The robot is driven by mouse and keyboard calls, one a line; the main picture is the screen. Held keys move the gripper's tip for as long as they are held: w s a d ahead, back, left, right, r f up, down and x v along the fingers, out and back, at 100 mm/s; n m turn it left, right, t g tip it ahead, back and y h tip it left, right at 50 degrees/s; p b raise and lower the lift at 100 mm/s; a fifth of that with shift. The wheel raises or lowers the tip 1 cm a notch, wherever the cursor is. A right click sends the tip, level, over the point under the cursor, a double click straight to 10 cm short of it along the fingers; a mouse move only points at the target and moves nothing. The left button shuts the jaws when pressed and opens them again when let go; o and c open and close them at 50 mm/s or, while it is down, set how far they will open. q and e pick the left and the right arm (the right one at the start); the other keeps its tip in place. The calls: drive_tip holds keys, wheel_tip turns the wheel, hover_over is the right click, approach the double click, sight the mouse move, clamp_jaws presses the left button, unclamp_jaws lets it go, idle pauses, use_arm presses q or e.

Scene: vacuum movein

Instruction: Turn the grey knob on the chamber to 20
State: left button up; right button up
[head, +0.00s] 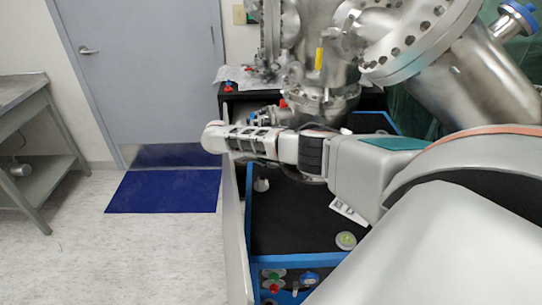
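The chamber (430,30) is a bright steel vessel with bolted round flanges at the upper right. I cannot make out a grey knob with a scale on it. A small pale grey piece (261,185) stands on the black bench top below the chamber, too small to identify. My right arm (350,170) comes in from the right and crosses in front of the chamber's lower part. Its far end lies at left centre, and no gripper fingers can be made out there. My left gripper is not in view.
The black bench top (290,220) has a blue frame. It carries a round yellow-green item (346,240). Red and green buttons (272,284) and a blue knob (309,277) sit at its front. A blue mat (165,191), door (145,70) and metal table (30,150) are left; floor there is clear.

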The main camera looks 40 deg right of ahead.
drive_tip(key=v, duration=1.2)
